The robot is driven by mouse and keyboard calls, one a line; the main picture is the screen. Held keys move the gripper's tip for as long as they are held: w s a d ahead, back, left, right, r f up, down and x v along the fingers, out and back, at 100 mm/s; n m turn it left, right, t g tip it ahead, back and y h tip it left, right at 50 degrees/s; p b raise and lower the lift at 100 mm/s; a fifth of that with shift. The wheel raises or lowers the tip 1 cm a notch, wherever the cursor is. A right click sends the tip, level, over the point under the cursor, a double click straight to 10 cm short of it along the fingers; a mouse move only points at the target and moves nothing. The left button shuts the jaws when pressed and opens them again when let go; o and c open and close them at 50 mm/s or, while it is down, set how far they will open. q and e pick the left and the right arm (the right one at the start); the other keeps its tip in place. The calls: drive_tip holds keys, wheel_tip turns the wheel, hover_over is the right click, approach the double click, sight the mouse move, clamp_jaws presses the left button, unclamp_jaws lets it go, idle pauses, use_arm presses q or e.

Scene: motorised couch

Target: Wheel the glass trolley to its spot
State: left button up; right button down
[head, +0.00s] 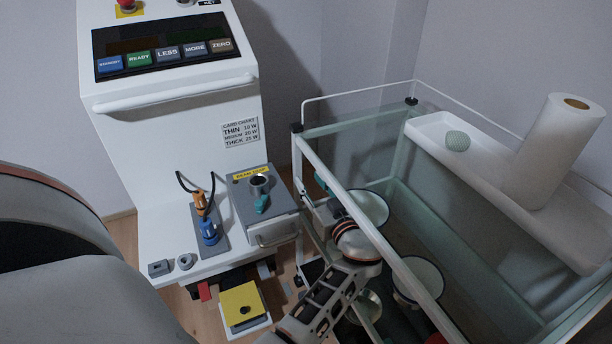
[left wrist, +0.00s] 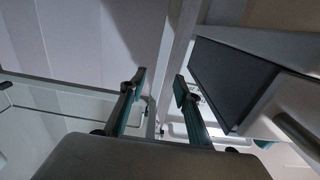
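The glass trolley (head: 480,240) stands at the right in the head view, with a white frame, clear glass panels and a white top shelf. My left gripper (head: 322,192) is at the trolley's near left side, beside its white corner post, partly hidden by the top rail. In the left wrist view my left gripper (left wrist: 160,88) has its two teal-padded fingers apart. A pale upright of the frame (left wrist: 178,50) shows in line with the gap; I cannot tell whether it lies between the pads. The trolley's wheels and its spot are not clearly visible. My right gripper is in neither view.
A white machine (head: 165,140) with a button panel and a front ledge stands close left of the trolley. A grey box (head: 265,215) sits on the ledge. A paper roll (head: 560,150) and a pale green ball (head: 457,141) are on the trolley's top shelf. Walls stand behind.

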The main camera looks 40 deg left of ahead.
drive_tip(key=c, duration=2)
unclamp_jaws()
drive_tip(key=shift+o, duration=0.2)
